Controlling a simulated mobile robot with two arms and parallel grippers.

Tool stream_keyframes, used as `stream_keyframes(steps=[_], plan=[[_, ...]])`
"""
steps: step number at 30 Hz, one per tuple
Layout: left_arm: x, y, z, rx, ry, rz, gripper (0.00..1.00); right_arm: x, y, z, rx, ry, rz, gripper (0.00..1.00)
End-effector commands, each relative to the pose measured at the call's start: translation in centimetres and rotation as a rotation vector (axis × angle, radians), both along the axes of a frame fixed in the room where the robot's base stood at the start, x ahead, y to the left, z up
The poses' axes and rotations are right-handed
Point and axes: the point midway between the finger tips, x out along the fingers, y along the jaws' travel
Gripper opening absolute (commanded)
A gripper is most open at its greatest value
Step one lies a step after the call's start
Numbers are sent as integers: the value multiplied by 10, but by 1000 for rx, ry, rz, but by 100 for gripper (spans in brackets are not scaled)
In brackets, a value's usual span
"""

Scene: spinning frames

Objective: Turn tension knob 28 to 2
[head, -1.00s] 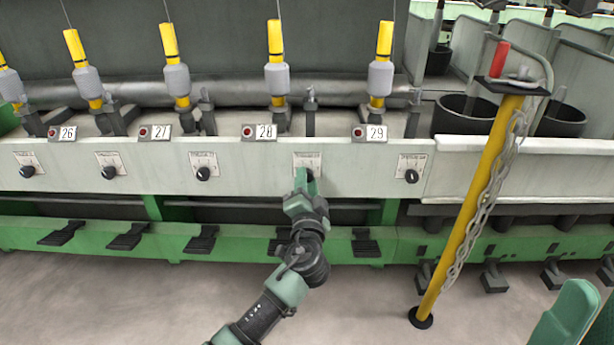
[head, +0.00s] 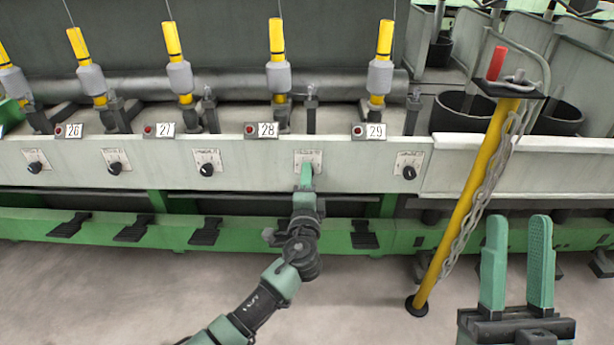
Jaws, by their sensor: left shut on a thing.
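The white panel carries a row of black tension knobs on small dial plates. The number 28 sign (head: 267,130) is above, and the dial plate (head: 308,157) below and right of it is at my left gripper (head: 307,171). My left gripper is shut on the knob there, taken as tension knob 28. The fingers hide most of this knob, so its pointer and setting cannot be read. My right gripper (head: 517,220) is open and empty at the lower right, apart from the machine, with its two green fingers pointing up.
Neighbouring knobs sit left (head: 207,169) and right (head: 408,172) of the held one. A yellow post (head: 468,210) with a chain stands on the floor at the right. Black pedals (head: 207,231) line the green lower rail. The grey floor in front is clear.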

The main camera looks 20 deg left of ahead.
Motion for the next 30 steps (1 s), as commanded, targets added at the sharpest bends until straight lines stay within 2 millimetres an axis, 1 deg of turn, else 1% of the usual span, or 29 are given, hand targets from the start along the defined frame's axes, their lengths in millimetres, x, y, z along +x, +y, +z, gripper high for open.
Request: stream_keyframes(steps=[12,13,14,15,25,27,30], plan=[[0,-1,-1,6,2,-3,0,1,0,-1,-3,8,-1,36],[0,-1,-1,6,2,-3,39,1,0,-1,-3,8,-1,36],[0,-1,-1,5,2,-3,47,1,0,-1,-3,8,-1,36],[0,-1,-1,5,2,-2,52,1,0,-1,-3,8,-1,36],[-2,-1,0,4,2,-2,52,1,0,0,-3,9,-1,36],[-8,-3,-1,3,3,-2,52,5,1,-2,-9,31,-1,36],[-23,-7,-2,3,5,-2,52,16,2,-12,-33,109,-6,36]])
